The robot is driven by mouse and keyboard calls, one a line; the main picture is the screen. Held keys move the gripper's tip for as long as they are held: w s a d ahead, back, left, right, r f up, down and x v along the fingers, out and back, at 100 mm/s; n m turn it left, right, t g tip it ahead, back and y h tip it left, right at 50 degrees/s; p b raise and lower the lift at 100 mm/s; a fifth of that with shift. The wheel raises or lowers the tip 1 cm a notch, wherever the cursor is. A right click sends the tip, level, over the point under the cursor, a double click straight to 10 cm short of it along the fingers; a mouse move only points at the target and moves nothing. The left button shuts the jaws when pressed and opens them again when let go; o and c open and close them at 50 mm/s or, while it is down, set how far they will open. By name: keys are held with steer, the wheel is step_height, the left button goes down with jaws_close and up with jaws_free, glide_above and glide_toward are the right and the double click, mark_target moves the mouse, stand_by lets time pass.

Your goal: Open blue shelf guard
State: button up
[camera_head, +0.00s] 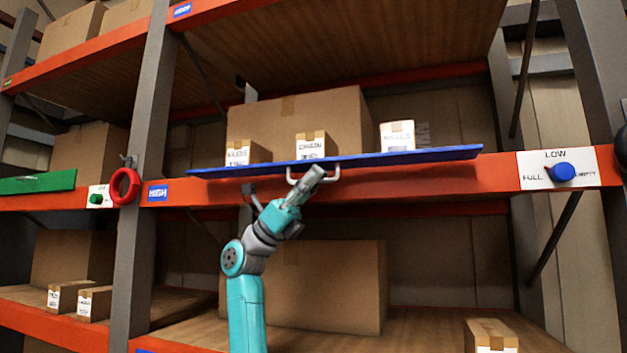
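The blue shelf guard (420,157) is a long thin panel along the front of the middle shelf. I see it as a narrow, foreshortened strip, seemingly leaning out over the orange beam. A pale U-shaped handle (291,178) hangs from its lower edge near the middle. My gripper (316,175) reaches up from below and is at the right part of this handle, overlapping it in view. Whether the fingers are closed around the handle is too small to tell.
Small labelled boxes (397,135) and a large carton (345,112) stand behind the guard. A blue knob (562,172) is on a panel at right. A red ring (125,186) hangs on the left post, beside a green guard (38,183). Lower-shelf cartons (345,285) stand behind my arm.

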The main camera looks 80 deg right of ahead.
steer(key=v, duration=1.2)
